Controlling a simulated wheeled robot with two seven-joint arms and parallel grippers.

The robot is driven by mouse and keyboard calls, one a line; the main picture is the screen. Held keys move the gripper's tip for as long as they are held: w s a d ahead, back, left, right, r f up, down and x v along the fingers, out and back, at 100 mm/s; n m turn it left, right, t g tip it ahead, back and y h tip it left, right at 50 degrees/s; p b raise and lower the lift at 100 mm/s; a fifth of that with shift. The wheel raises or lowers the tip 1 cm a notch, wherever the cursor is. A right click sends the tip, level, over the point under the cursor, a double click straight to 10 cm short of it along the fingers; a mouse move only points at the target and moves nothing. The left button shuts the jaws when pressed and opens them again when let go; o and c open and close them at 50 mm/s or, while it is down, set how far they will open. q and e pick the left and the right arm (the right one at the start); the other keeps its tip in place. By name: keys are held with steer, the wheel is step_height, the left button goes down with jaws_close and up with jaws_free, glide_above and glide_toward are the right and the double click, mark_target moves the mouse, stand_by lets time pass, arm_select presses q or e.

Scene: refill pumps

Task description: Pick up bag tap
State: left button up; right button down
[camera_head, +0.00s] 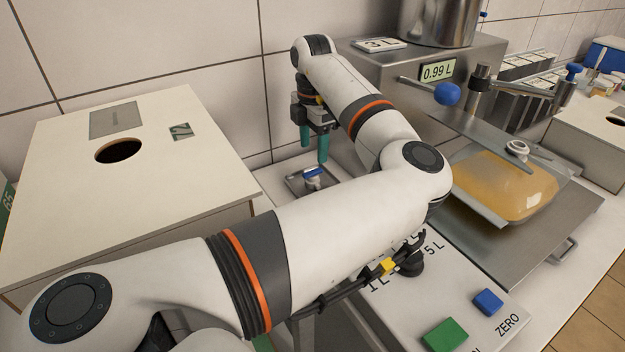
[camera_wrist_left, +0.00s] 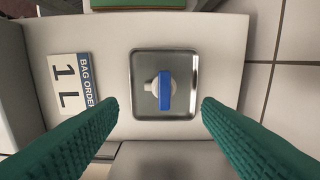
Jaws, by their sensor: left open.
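The bag tap (camera_head: 313,177) is a small white piece with a blue handle. It sits in a shallow square metal tray (camera_head: 294,184) on the white counter near the wall. In the left wrist view the tap (camera_wrist_left: 164,91) is near the middle of the tray (camera_wrist_left: 138,108). My left gripper (camera_head: 314,156) has teal fingers pointing down and is above the tap. In the left wrist view its fingers (camera_wrist_left: 160,104) are spread wide, one on either side of the tap, with nothing between them. My right gripper is not in view.
A white box (camera_head: 190,165) with a round hole stands to the left. A metal dispenser housing (camera_head: 480,60) reading 0.99 L and an amber bag (camera_head: 505,185) are on the right. A "BAG ORDER 1 L" card (camera_wrist_left: 72,84) lies beside the tray. A control panel with green button (camera_head: 444,335) is in front.

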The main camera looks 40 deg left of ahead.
mark_target(313, 171)
arm_select(q)
steer(key=f, duration=0.8)
steer(key=shift+w+a+f, duration=0.1)
steer(key=shift+a+f, duration=0.1)
steer(key=shift+a, duration=0.1)
steer(key=c, duration=1.1)
